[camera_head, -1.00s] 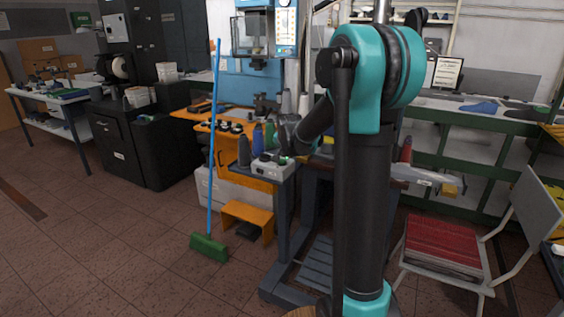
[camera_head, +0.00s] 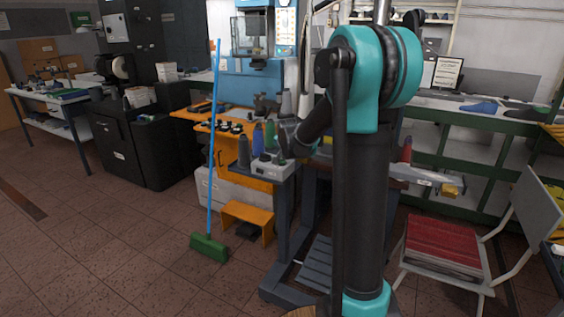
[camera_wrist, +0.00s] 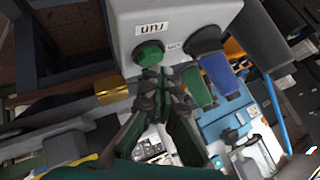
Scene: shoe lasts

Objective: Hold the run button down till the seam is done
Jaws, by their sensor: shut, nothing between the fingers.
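The control box (camera_wrist: 120,18) is pale grey, with a "run" label upside down in the wrist view. Its round green run button (camera_wrist: 149,53) shows uncovered, close to my fingertips. In the head view the box (camera_head: 262,171) sits on the front of the blue-grey stand. My gripper (camera_wrist: 157,76) is shut and empty, its fingertips just below the button in the wrist picture. I cannot tell whether they touch the box; they do not cover the button's face. A second, smaller label (camera_wrist: 175,47) is beside the button. In the head view my gripper (camera_head: 286,150) is at the box's right end, partly unclear.
Dark, blue (camera_wrist: 219,73) and green (camera_wrist: 196,87) thread cones stand close beside the box. A blue-handled broom (camera_head: 213,140) stands left of the stand. A chair with a red seat (camera_head: 447,240) is at right. Floor at left front is clear.

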